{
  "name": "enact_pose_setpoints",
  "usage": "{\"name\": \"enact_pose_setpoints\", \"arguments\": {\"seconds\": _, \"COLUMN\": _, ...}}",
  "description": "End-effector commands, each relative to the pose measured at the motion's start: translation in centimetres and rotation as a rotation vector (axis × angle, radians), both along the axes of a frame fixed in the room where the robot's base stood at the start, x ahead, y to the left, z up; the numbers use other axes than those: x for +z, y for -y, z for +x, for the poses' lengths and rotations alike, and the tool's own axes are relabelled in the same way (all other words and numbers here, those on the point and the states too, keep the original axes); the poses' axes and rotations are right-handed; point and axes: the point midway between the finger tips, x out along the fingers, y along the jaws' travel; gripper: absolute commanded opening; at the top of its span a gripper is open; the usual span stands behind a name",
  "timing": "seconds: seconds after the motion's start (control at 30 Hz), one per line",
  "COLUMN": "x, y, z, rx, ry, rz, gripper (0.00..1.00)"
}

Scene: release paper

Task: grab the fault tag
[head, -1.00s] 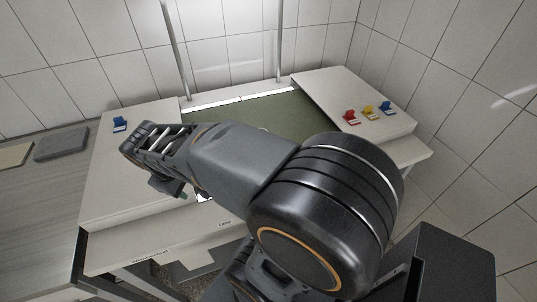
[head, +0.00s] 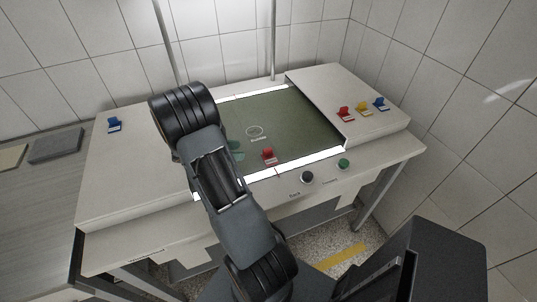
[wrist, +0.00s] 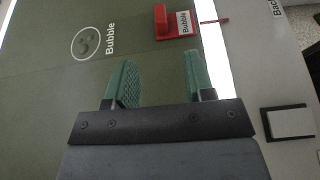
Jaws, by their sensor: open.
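A small red tag (head: 269,155) with a white label sits on the green inspection panel near its front lit edge. The wrist view shows this red tag (wrist: 163,24) with its label reading "Bubble". My gripper (wrist: 160,66) is open, with two green fingers apart and nothing between them. The tag is ahead of the fingertips, slightly right of their middle in the wrist view, and not touching them. In the head view my arm hides most of the gripper; a green finger (head: 236,150) shows left of the tag.
Red (head: 344,112), yellow (head: 363,109) and blue (head: 380,104) tags stand on the right raised ledge. Another blue tag (head: 114,125) is at the left. Black (head: 307,178) and green (head: 344,163) buttons are on the front. The panel (head: 290,115) is otherwise clear.

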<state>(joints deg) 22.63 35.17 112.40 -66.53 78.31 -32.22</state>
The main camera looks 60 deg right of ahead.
Motion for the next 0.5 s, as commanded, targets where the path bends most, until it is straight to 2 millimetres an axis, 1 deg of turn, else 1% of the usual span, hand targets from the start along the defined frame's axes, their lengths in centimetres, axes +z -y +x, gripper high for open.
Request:
{"name": "enact_pose_setpoints", "arguments": {"seconds": 0.03, "x": -0.2, "y": 0.7, "z": -0.7, "rx": -0.004, "ry": -0.003, "rz": 0.001, "gripper": 0.49}}
{"name": "enact_pose_setpoints", "arguments": {"seconds": 0.2, "x": -1.2, "y": 2.5, "z": -1.9, "rx": -0.002, "ry": 0.001, "rz": 0.001, "gripper": 0.49}}
{"name": "enact_pose_setpoints", "arguments": {"seconds": 0.5, "x": -1.8, "y": 3.8, "z": -3.0, "rx": -0.003, "ry": 0.002, "rz": 0.003, "gripper": 0.49}}
